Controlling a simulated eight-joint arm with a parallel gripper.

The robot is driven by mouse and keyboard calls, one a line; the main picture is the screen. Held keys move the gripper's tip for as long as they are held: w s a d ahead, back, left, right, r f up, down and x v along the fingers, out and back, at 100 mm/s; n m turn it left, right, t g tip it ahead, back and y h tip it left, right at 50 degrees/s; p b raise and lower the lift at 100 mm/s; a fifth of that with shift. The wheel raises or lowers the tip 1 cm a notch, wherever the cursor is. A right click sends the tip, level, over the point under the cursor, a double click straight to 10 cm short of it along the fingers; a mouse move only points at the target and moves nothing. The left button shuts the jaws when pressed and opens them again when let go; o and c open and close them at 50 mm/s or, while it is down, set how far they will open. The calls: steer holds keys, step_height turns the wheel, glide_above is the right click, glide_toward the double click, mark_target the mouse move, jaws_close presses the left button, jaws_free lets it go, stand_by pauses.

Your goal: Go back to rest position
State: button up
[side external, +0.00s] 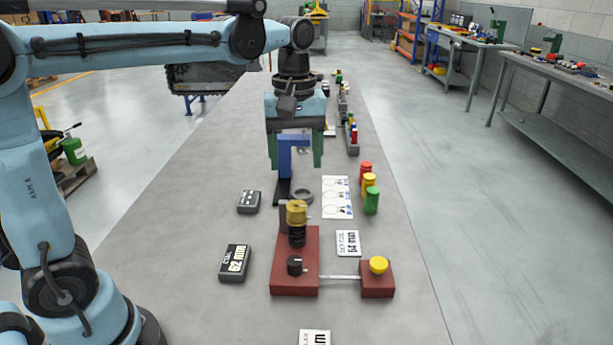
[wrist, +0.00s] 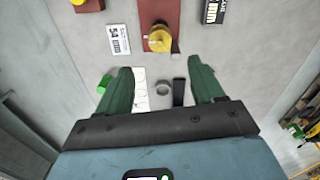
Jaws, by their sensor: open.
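My gripper (side external: 296,162) is open, pointing down above the long grey table (side external: 210,165). Its two green fingers are wide apart; in the wrist view the gap (wrist: 160,88) between them looks empty. A blue upright piece (side external: 286,158) on a black base (side external: 283,190) shows between the fingers in the side view; I cannot tell its exact depth. A grey ring (side external: 303,194) lies beside the base. Nearer the side camera, a gold-topped black cylinder (side external: 297,232) stands upright on a red block (side external: 283,275), apart from my gripper. The gold top also shows in the wrist view (wrist: 160,40).
Red (side external: 365,172), yellow (side external: 369,187) and green (side external: 372,203) cylinders stand right of a white marked card (side external: 337,197). A yellow button (side external: 378,265) sits on a smaller red block. Dark boxes (side external: 234,263) lie at left. The table's left strip is clear.

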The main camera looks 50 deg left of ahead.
steer(key=shift+r, duration=0.5)
steer(key=s+f+m+t, duration=0.7)
steer(key=s+f+m, duration=0.1)
steer(key=m, duration=0.2)
steer(key=shift+s+a+m, duration=0.3)
steer(key=shift+s, duration=0.05)
